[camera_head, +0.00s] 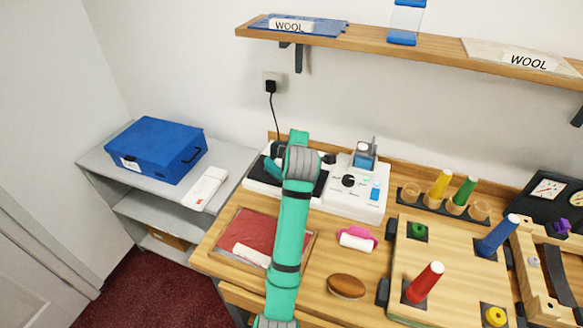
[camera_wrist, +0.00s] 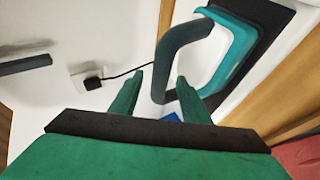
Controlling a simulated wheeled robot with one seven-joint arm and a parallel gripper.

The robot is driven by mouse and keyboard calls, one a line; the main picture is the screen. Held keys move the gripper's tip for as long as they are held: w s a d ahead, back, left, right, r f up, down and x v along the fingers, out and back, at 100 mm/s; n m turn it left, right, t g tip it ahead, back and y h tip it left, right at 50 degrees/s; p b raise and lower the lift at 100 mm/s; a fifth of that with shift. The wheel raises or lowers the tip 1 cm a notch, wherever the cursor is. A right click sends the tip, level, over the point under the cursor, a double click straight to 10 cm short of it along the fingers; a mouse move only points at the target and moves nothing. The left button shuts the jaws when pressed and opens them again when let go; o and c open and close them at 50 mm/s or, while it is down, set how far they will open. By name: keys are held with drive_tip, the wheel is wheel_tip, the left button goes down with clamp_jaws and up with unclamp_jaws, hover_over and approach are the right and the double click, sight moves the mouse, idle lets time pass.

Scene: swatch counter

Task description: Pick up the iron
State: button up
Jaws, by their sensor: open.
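The iron (camera_wrist: 240,32) shows in the wrist view at the upper right, with a teal body and a dark grey looped handle (camera_wrist: 183,42). It is on or over a dark pad. My gripper (camera_wrist: 160,76) is open, its two green fingers pointing at the handle. Part of the handle appears between or just beyond the fingertips; I cannot tell whether they touch it. In the head view my arm covers most of the iron's area, by the black pad of the white machine (camera_head: 372,203).
A red mat (camera_head: 235,227), a pink-and-white roller (camera_head: 357,238) and a brown oval block (camera_head: 346,286) lie in front. A peg board (camera_head: 455,262) stands right. A wall shelf (camera_head: 420,50) hangs above. A blue case (camera_head: 155,146) sits on the grey side shelf.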

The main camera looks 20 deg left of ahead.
drive_tip(key=shift+x, duration=1.2)
clamp_jaws()
drive_tip(key=shift+s+f, duration=0.1)
idle(0.5)
